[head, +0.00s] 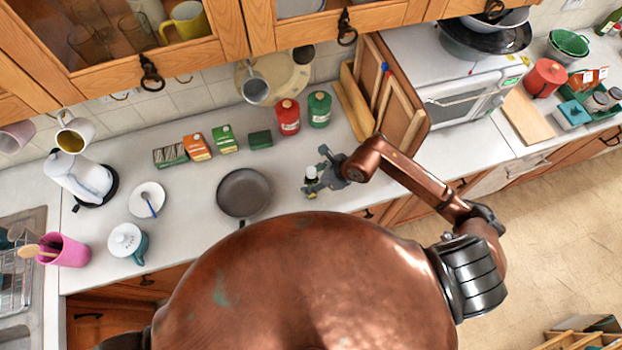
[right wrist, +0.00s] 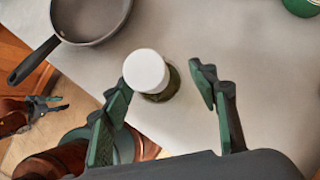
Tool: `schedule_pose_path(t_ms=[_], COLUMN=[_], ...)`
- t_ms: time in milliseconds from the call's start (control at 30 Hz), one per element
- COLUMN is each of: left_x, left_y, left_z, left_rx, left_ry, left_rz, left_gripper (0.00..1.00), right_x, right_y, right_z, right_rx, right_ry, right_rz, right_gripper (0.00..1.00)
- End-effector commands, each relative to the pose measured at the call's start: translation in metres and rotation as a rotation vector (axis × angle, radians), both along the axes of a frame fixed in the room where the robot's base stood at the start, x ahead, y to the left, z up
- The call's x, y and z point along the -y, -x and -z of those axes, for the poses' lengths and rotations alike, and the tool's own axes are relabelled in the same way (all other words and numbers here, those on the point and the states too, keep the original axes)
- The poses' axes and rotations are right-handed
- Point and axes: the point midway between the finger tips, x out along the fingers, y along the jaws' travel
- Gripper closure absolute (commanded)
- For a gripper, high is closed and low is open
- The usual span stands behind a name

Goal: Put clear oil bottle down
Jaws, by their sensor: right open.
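The clear oil bottle (head: 311,173) stands upright on the counter, to the right of the grey frying pan (head: 244,192). In the right wrist view the bottle shows a white cap (right wrist: 147,71) and a dark green body below it. My right gripper (head: 325,172) is open around the bottle. In the right wrist view its fingers (right wrist: 160,78) are spread on both sides, with a clear gap at the right finger and the left finger close to the bottle. A small dark gripper of mine, the left one (right wrist: 45,108), shows at the left edge of that view; its jaws are too small to judge.
Red (head: 288,117) and green (head: 319,109) canisters stand behind the bottle, near the wooden boards (head: 353,101). Several small boxes line the wall. The microwave (head: 470,98) is to the right. Bare counter lies between the pan and the canisters.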

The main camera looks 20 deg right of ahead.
Motion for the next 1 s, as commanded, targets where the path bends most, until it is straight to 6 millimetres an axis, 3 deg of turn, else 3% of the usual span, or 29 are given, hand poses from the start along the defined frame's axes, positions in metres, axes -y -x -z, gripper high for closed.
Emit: schedule_pose_path(t_ms=[300, 500, 1000], left_x=[0.000, 0.000, 0.001], left_y=[0.001, 0.001, 0.000], left_z=[0.015, 0.020, 0.020], left_rx=[-0.001, -0.001, -0.001], left_ry=[0.000, 0.001, 0.001], left_rz=[0.000, 0.001, 0.001], left_gripper=[0.66, 0.66, 0.66], right_x=[0.027, 0.038, 0.040], right_y=[0.023, 0.034, 0.038], right_z=[-0.053, -0.077, -0.086], right_rx=[0.003, 0.002, -0.001], right_ry=[0.003, 0.002, -0.002], right_rz=[-0.002, -0.001, -0.001], right_gripper=[0.46, 0.46, 0.46])
